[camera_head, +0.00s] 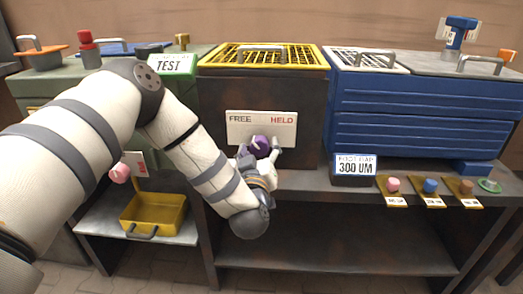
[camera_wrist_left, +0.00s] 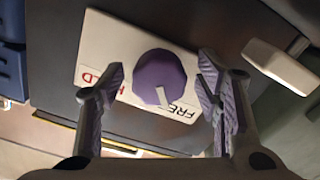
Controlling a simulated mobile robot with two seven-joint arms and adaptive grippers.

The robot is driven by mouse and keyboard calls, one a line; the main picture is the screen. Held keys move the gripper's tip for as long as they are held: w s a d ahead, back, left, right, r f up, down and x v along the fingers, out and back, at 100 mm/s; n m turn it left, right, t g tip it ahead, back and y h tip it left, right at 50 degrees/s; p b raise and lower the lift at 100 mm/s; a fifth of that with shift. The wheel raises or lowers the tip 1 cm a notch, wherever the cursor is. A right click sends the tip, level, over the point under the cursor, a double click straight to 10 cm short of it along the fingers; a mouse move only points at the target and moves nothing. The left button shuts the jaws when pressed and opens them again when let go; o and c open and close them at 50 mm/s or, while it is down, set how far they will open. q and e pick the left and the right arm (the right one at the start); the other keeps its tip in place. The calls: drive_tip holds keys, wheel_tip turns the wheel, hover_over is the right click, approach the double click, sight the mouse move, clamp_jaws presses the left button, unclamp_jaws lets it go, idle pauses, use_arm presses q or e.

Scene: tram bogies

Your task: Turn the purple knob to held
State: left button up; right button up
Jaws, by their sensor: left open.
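In the wrist view the gripper (camera_wrist_left: 160,88) is open, with gaps between the knob and both fingers. My right gripper is not in view.
The dark box with a yellow grate lid (camera_head: 315,55) stands between a green TEST unit (camera_head: 172,65) and a blue cabinet (camera_head: 420,110). A yellow tray (camera_head: 135,222) stands lower left.

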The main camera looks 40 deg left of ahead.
use_arm(q)
drive_tip(key=shift+w+a, duration=0.25)
drive_tip(key=shift+w, duration=0.35)
drive_tip(key=c, duration=1.2)
drive_tip(key=m+p, duration=0.3)
drive_tip(key=shift+r, duration=0.2)
drive_tip(key=m+p, duration=0.2)
drive_tip(key=m, duration=0.2)
drive_tip(key=shift+s+m+p, duration=0.1)
drive_tip(key=shift+m+p, duration=0.2)
drive_tip(key=shift+p, duration=0.1)
drive_tip(key=m+p, duration=0.1)
drive_tip(key=m, duration=0.3)
drive_tip(key=shift+a+f, duration=0.1)
drive_tip(key=shift+f, duration=0.05)
drive_tip(key=shift+s+a+m+p, duration=0.1)
drive_tip(key=shift+m+p, duration=0.35)
drive_tip(key=shift+m, duration=1.65)
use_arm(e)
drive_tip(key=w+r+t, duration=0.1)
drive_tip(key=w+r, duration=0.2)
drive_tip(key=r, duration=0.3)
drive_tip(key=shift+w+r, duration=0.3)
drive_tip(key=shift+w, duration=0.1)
use_arm(q)
drive_tip(key=shift+m, duration=0.3)
